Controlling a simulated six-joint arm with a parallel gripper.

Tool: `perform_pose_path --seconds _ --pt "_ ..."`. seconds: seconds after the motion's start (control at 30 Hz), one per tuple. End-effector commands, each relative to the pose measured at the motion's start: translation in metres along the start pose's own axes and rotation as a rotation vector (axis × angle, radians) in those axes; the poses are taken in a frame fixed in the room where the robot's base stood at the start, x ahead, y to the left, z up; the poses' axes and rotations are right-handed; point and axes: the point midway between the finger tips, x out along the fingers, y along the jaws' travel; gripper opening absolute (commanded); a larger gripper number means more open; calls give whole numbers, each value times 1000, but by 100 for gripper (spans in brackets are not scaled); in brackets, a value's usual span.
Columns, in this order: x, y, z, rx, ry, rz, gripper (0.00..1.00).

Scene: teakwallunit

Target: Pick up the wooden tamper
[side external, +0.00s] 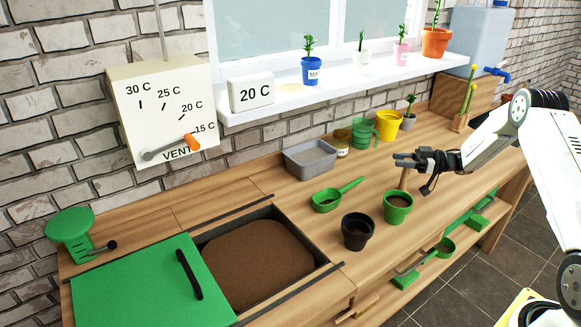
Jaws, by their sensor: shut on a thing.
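The wooden tamper (404,179) is a light brown upright stick, seen just behind the green pot on the bench. My gripper (403,161) comes in from the right and is shut on the upper part of the tamper. The fingers hide its top. The tamper's lower end is close to the green pot's rim, and I cannot tell whether it touches the bench.
A green pot (397,209) and a black pot (357,233) stand in front. A green scoop (328,201), grey tray (311,160), jar (342,146) and yellow pot (389,127) are nearby. A soil bin (257,265) is at left. The bench right of the gripper is fairly clear.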

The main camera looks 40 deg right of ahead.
Motion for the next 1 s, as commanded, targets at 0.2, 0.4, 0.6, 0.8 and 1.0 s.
perform_pose_path --seconds 0.2,0.4,0.6,0.8,1.0 --pt "0 0 -5 -1 0 0 0" --pt "0 1 -21 -3 1 -1 0" --pt "-3 -8 -43 -1 1 0 0" --pt "-9 -27 -66 -2 1 -1 0" --pt "-16 -48 -92 -3 1 1 0"
